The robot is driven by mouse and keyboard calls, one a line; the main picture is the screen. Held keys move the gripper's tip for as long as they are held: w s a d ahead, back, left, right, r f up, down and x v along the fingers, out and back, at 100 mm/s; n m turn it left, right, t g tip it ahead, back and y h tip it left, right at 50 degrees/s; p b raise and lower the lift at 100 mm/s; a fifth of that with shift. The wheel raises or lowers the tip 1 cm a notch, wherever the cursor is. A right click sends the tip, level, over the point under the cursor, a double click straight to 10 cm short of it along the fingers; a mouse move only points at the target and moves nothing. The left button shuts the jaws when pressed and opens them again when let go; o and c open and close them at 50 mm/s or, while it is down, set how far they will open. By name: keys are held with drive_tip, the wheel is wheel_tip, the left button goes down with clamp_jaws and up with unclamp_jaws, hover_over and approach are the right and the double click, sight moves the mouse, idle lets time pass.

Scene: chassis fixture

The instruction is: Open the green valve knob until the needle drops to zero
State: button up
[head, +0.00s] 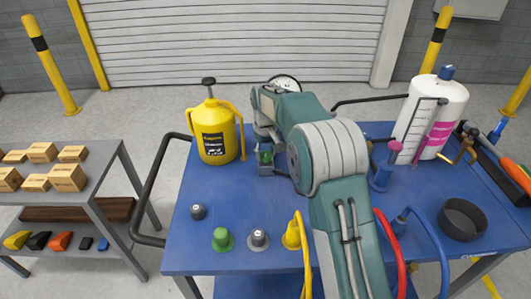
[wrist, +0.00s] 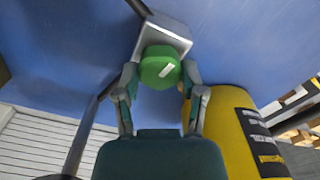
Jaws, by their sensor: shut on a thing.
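The green valve knob (wrist: 160,68) is a rounded green cap with a white mark, on a grey square mount (wrist: 162,36) in the wrist view. My gripper (wrist: 160,80) has one finger on each side of the knob and is shut on it. In the head view the knob (head: 265,154) shows as a small green patch below my wrist, mostly hidden. A round white gauge (head: 285,81) with a dark rim stands behind my arm. Its lower part is hidden, and its needle reading is too small to tell.
A yellow pump can (head: 216,140) stands close left of my gripper. Several small knobs (head: 221,239) line the blue table's front. A white tank (head: 431,115), a black bowl (head: 462,218) and hoses are at right. The shelf cart (head: 70,190) is at left.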

sight(265, 153)
drive_tip(key=shift+f+n, duration=0.15)
drive_tip(key=shift+n, duration=0.45)
drive_tip(key=o, duration=1.1)
drive_tip(key=shift+o, duration=0.2)
wheel_tip(265, 153, up, 12)
drive_tip(key=shift+w+a, duration=0.1)
